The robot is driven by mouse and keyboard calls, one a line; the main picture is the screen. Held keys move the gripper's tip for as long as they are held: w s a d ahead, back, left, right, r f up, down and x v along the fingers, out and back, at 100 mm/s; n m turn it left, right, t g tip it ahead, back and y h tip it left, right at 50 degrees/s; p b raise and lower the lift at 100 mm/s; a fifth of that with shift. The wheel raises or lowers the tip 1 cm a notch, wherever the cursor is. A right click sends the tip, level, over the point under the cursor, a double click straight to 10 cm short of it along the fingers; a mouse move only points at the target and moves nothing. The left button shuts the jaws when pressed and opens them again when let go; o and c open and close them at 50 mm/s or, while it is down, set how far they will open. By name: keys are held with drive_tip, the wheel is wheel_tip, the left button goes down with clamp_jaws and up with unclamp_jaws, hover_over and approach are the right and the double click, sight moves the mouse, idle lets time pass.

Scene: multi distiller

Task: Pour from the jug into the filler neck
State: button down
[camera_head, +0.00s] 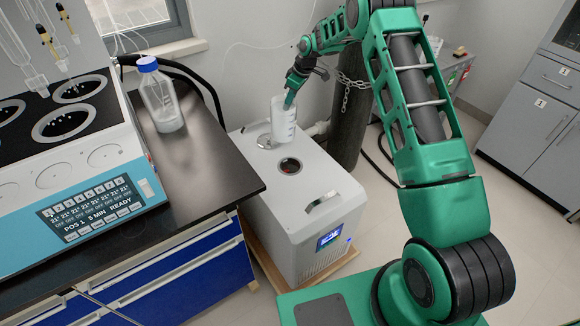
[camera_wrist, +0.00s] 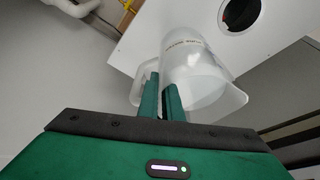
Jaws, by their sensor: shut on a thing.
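A translucent white jug (camera_head: 284,126) with printed marks hangs in my gripper (camera_head: 290,98) and looks about upright in the head view. In the wrist view my gripper (camera_wrist: 161,92) is shut on the jug (camera_wrist: 193,68) at its handle side. The filler neck (camera_head: 289,166) is a dark round opening in the top of a white box-shaped unit (camera_head: 318,184). The jug is behind the neck, over the unit's back part. The filler neck also shows in the wrist view (camera_wrist: 240,14), beyond the jug and apart from it. The jug's contents cannot be made out.
A round metal lid (camera_head: 265,141) lies on the unit's top beside the jug. A dark bench (camera_head: 205,165) at left holds a blue-capped bottle (camera_head: 160,97) and a heating apparatus (camera_head: 85,160). A dark gas cylinder (camera_head: 348,125) with a chain stands behind the unit.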

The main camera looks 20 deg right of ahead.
drive_tip(key=shift+w+d+f+n+g, duration=0.15)
drive_tip(key=shift+w+d+n, duration=0.15)
drive_tip(key=shift+w+n, duration=0.4)
drive_tip(key=shift+w+d+f+n+g, duration=0.15)
drive_tip(key=shift+w+d+n, duration=0.2)
drive_tip(key=shift+w, duration=0.5)
drive_tip(key=shift+a, duration=0.1)
